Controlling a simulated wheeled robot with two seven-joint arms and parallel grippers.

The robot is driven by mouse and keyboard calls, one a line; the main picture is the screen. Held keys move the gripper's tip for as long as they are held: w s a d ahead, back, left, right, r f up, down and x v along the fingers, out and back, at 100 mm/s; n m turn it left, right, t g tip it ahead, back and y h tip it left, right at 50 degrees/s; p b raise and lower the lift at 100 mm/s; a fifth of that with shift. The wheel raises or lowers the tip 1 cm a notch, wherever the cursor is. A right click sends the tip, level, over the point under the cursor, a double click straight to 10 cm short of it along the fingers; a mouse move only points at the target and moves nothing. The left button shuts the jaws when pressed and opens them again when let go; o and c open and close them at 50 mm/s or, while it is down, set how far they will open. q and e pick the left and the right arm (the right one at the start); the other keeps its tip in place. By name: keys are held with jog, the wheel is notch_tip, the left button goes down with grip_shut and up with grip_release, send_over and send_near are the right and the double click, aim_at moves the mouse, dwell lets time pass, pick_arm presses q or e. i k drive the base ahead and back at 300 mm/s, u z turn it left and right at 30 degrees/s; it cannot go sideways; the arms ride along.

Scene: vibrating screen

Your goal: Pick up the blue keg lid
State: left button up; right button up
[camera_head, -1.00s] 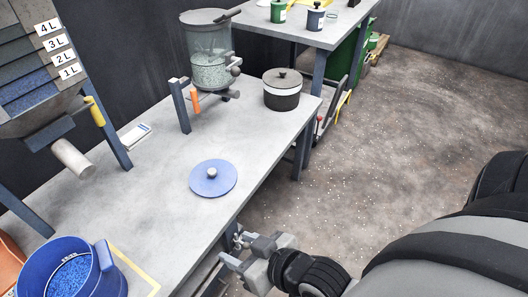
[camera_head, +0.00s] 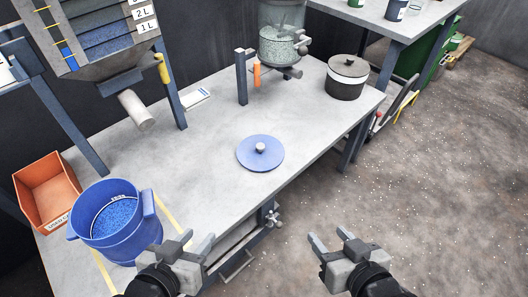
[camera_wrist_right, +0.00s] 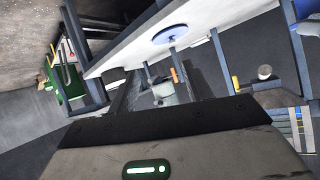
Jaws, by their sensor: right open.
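The blue keg lid (camera_head: 260,160), a flat disc with a small grey knob, lies on the grey table. It also shows in the right wrist view (camera_wrist_right: 170,34). The blue keg (camera_head: 116,222) stands at the table's near left, uncovered, with blue granules inside. My left gripper (camera_head: 199,236) is open and empty near the table's front edge, right of the keg. My right gripper (camera_head: 326,233) is open and empty beyond the front edge, below and right of the lid. Neither touches the lid.
An orange bin (camera_head: 46,190) is left of the keg. A hopper with a spout (camera_head: 137,111) stands at the back left. A clear dispenser (camera_head: 283,40) and a dark lidded pot (camera_head: 346,82) stand at the back right. The table around the lid is clear.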

aim_at(258, 153)
jog(key=u, duration=4.1)
jog(key=k, duration=1.5)
jog(key=z, duration=1.6)
